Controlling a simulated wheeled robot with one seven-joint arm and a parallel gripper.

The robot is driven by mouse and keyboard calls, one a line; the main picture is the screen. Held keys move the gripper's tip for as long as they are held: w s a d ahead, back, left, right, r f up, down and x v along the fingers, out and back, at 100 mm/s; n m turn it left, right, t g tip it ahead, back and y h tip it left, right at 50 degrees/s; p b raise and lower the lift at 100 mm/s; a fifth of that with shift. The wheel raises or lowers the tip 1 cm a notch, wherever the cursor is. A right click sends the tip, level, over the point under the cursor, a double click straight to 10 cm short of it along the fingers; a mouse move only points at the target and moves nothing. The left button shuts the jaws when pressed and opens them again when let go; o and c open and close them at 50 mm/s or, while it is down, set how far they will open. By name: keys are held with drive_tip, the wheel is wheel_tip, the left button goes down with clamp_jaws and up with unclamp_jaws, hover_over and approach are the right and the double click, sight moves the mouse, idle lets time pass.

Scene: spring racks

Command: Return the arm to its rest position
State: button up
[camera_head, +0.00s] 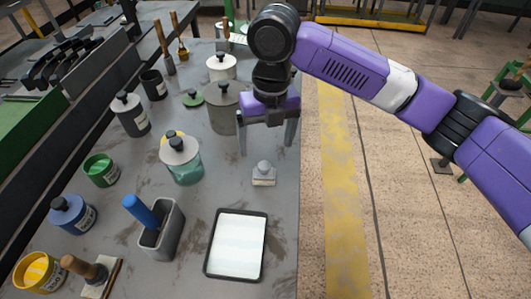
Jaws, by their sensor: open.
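My gripper (267,140) hangs from the purple arm with its fingers pointing down. It is over the right part of the grey table (205,235), near the table's right edge. Its two grey fingers are spread apart, with nothing seen between them. A small grey knobbed piece with a pale base (264,174) stands on the table just below and in front of the fingers, apart from them as far as I can tell. My arm stretches from the gripper to the right side of the view.
A shallow black-rimmed tray with a white inside (207,262) lies at the front right. A grey holder (168,242) with a blue-handled tool (141,211) is left of it. Lidded jars, including a glass one (186,171), and paint pots crowd the left. Open floor (400,210) lies right.

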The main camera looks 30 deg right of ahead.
drive_tip(key=shift+r, duration=0.5)
